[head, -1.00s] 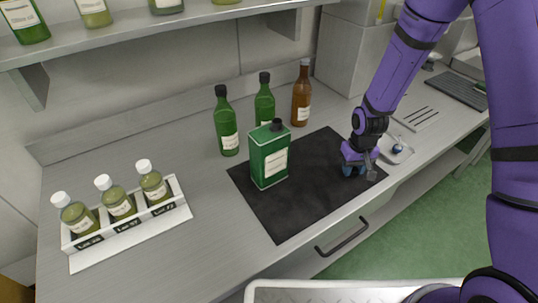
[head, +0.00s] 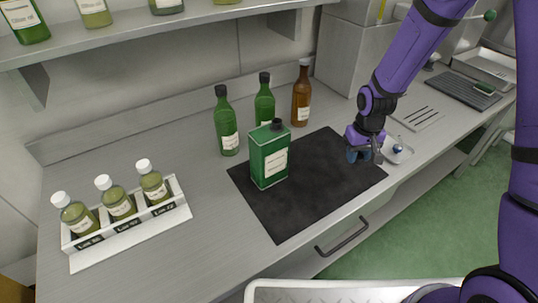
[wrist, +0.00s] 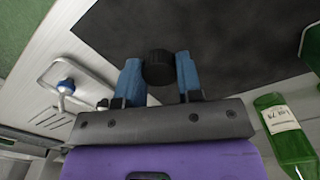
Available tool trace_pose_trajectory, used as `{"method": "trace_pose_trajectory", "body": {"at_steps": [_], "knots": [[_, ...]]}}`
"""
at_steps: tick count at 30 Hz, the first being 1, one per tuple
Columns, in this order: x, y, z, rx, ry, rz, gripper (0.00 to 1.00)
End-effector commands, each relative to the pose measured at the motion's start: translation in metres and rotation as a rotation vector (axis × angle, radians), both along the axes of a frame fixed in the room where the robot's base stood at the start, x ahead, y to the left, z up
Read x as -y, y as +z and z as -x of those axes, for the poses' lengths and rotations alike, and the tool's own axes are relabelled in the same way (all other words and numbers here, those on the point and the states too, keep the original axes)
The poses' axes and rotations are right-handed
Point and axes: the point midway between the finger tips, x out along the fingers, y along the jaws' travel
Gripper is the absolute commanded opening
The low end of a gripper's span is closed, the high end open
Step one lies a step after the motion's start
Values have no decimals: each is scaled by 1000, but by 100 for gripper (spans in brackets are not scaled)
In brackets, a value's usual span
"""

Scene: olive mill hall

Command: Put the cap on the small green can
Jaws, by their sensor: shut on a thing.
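The small green can (head: 269,158) stands upright on the dark mat, with a pale label and a short dark neck on top. My gripper (head: 360,155) is to the right of the can, above the right part of the mat. In the wrist view its blue fingers (wrist: 159,72) are shut on a round black cap (wrist: 159,66). In the head view the cap is hidden by the fingers. The cap and the can are well apart.
The dark mat (head: 310,190) is clear right of the can. Two green bottles (head: 226,125) and a brown bottle (head: 301,97) stand behind. A white dish with a blue-topped item (head: 397,149) is right of my gripper. A bottle rack (head: 130,230) is at left.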

Motion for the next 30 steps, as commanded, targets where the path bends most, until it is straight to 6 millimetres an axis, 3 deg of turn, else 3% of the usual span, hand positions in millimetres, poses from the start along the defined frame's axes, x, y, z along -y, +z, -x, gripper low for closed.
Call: {"method": "trace_pose_trajectory", "body": {"at_steps": [8, 30], "knots": [[0, 2, 0, 1, 0, 0, 16], [0, 58, 0, 1, 1, 0, 16]]}}
